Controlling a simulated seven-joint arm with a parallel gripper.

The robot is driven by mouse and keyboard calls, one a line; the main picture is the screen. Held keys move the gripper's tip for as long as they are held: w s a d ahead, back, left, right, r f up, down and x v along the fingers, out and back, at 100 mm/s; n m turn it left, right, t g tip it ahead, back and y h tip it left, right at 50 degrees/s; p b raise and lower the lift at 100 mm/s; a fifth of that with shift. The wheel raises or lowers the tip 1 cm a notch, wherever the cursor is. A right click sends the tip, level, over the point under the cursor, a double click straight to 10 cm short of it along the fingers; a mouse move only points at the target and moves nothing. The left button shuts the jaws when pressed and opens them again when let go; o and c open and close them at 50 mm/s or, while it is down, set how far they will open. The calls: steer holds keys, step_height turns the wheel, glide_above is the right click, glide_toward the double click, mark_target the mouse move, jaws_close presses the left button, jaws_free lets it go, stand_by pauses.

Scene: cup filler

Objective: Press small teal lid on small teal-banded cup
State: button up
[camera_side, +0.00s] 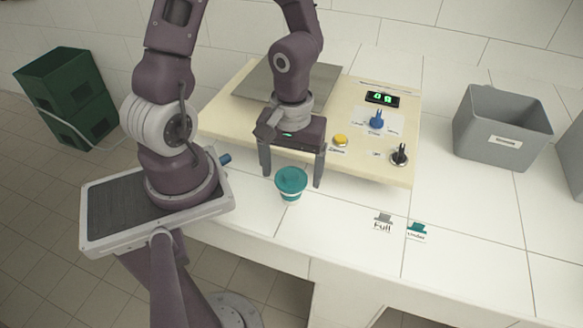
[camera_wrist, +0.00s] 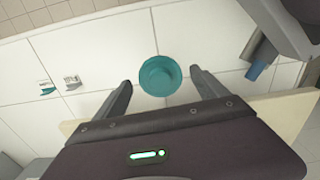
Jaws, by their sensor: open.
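The small teal lid (camera_side: 291,179) sits on top of the small teal-banded cup (camera_side: 289,198). The cup stands upright on the white table in front of the beige station. Whether the lid is pressed down fully I cannot tell. In the wrist view the round teal lid (camera_wrist: 160,76) hides the cup below it. My gripper (camera_side: 292,177) is open, pointing down, with one finger on either side of the lid in the picture. In the wrist view my gripper (camera_wrist: 162,84) shows a gap between each finger and the lid, holding nothing.
The beige station (camera_side: 375,162) behind the cup carries a yellow button (camera_side: 340,140), a blue knob (camera_side: 376,121), a black knob (camera_side: 399,155) and a green display (camera_side: 382,98). A grey bin (camera_side: 502,130) stands right. Table marks "Full" (camera_side: 382,222) and "Under" (camera_side: 416,231) have clear space.

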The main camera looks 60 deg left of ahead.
steer(key=shift+r, duration=0.15)
step_height(320, 180, up, 6)
steer(key=shift+a+f, duration=0.1)
steer(key=shift+r, duration=0.5)
